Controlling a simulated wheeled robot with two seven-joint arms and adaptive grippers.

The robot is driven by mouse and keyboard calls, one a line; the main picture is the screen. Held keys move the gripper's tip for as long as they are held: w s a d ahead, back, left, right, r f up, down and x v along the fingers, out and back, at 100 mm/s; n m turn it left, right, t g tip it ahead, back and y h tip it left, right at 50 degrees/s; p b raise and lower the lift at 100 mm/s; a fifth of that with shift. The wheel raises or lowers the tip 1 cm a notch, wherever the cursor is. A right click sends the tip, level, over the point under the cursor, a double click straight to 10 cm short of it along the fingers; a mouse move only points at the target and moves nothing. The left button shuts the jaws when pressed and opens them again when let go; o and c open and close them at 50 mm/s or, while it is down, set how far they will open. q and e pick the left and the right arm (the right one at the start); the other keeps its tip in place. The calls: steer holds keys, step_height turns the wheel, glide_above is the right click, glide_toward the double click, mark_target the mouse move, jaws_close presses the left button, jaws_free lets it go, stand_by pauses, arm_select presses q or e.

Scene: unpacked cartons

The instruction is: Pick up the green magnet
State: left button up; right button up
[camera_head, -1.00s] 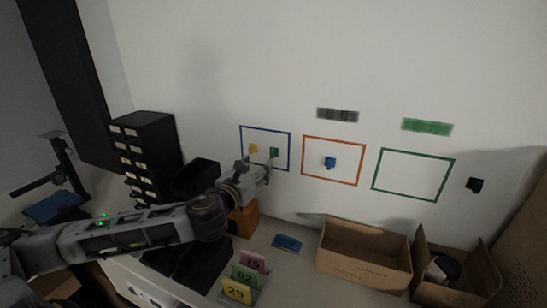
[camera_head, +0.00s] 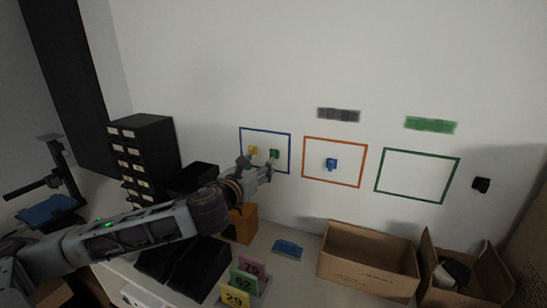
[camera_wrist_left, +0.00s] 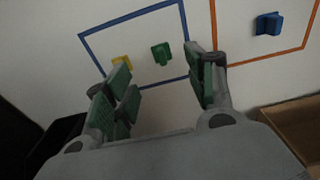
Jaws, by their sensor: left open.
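The green magnet (camera_head: 274,154) is on the white wall inside the blue frame (camera_head: 265,130), right of a yellow magnet (camera_head: 253,150). In the left wrist view the green magnet (camera_wrist_left: 161,54) shows ahead of the gap between my fingers, with nothing covering it. My left gripper (camera_head: 268,172) is open and empty, just below the green magnet in the head view. Its two green-padded fingers show in the left wrist view (camera_wrist_left: 160,90), apart from the magnet. My right gripper is not in view.
A blue magnet (camera_head: 331,165) is in the orange frame (camera_head: 335,138); the green frame (camera_head: 417,151) is empty. A black magnet (camera_head: 481,185) is at the right. Below are cardboard boxes (camera_head: 365,278), numbered cards (camera_head: 243,283) and a black drawer cabinet (camera_head: 150,150).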

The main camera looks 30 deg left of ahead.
mark_target(271, 153)
arm_select(q)
steer(key=shift+w+f+p, duration=0.1)
steer(key=shift+w+p, duration=0.4)
steer(key=shift+w, duration=1.95)
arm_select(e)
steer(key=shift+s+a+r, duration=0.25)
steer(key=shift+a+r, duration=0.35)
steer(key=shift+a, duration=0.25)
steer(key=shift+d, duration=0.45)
arm_select(q)
steer(key=shift+w+a, duration=0.1)
steer(key=shift+w, duration=0.1)
steer(key=shift+w+a+p, duration=0.15)
steer(key=shift+w+p, duration=0.4)
steer(key=shift+w, duration=1.85)
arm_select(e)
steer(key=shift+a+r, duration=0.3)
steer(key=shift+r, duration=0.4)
arm_select(q)
steer(key=shift+c, duration=0.3)
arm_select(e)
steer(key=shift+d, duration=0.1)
